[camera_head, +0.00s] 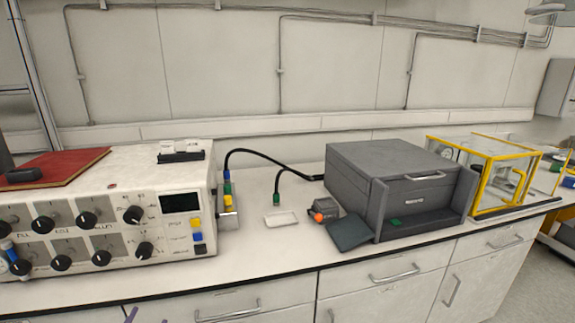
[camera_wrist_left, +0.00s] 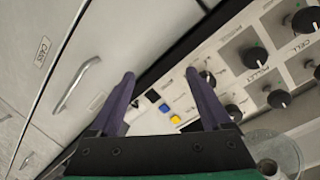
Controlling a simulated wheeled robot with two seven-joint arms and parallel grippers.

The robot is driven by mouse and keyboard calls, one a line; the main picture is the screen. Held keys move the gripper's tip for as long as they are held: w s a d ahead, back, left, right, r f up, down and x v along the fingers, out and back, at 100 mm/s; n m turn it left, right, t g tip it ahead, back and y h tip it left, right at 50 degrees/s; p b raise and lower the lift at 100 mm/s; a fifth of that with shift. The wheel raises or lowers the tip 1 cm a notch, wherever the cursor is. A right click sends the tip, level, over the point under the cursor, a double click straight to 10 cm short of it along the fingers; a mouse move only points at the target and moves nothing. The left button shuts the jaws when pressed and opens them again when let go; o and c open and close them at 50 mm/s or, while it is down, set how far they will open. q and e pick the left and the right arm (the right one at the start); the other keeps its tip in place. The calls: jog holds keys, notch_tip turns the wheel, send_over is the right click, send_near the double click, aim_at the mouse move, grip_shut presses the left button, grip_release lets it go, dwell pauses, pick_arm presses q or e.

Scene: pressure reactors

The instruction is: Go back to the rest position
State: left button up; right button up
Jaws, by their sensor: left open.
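My left gripper (camera_wrist_left: 160,77) is open in the left wrist view, its two purple fingers apart with nothing between them. In the head view only the purple fingertips (camera_head: 146,318) show at the bottom edge, in front of the bench's drawers. The white control unit (camera_head: 105,210) with black knobs stands on the left of the bench. Its panel (camera_wrist_left: 235,75) lies beyond the fingers in the left wrist view, seen tilted; I cannot tell the exact distance. My right gripper is in neither view.
A dark grey box-shaped device (camera_head: 400,165) stands on the white bench (camera_head: 262,245), beside a yellow-framed clear case (camera_head: 490,175). A small white tray (camera_head: 281,220) lies left of the device. White drawers (camera_head: 390,275) run below. A clear round object (camera_wrist_left: 275,152) shows at lower right.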

pick_arm(q)
jog(key=s+d+f+n+g+h, duration=0.15)
jog(key=s+d+f+g, duration=0.3)
jog(key=f, duration=1.05)
jog(key=s+d+f+m+g+h, duration=0.1)
jog(key=s+d+f+g+h, duration=0.3)
jog(key=f, duration=1.1)
jog(key=s+d+f+g, duration=0.1)
jog(key=s+f, duration=0.3)
jog(key=s, duration=0.4)
jog(key=s+f+n+g, duration=0.1)
jog(key=s+f+g, duration=0.1)
jog(key=s+f, duration=0.3)
jog(key=s+d+f+g+y, duration=0.1)
jog(key=s+f, duration=0.3)
jog(key=s, duration=0.8)
jog(key=shift+s+d+f+g, duration=0.15)
jog(key=shift+d+f+g, duration=0.2)
jog(key=shift+g, duration=0.5)
jog(key=shift+n, duration=0.25)
